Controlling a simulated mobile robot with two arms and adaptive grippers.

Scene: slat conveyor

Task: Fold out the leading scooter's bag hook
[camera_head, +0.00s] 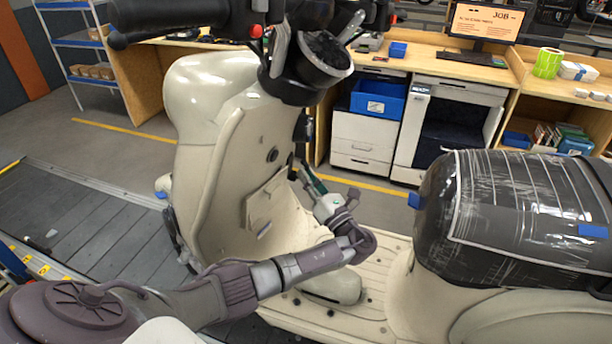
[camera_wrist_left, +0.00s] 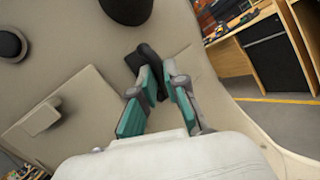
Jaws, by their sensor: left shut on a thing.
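The cream scooter (camera_head: 215,95) stands on the slat conveyor, its inner leg shield facing me. The bag hook (camera_wrist_left: 147,57) is a small black piece on the leg shield; in the left wrist view it sits between the fingertips. My left gripper (camera_head: 300,176) reaches in over the floorboard to the leg shield. In the left wrist view its teal-padded fingers (camera_wrist_left: 158,88) are closed in on the hook. How far the hook is swung out from the shield is hard to tell. My right gripper is not in view.
The wrapped dark seat (camera_head: 520,210) is right of my left arm. The handlebar and dark headset (camera_head: 305,70) hang above the gripper. A glovebox panel (camera_head: 263,203) lies left of it. Workbenches (camera_head: 425,62) stand behind; conveyor slats (camera_head: 95,215) are clear at left.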

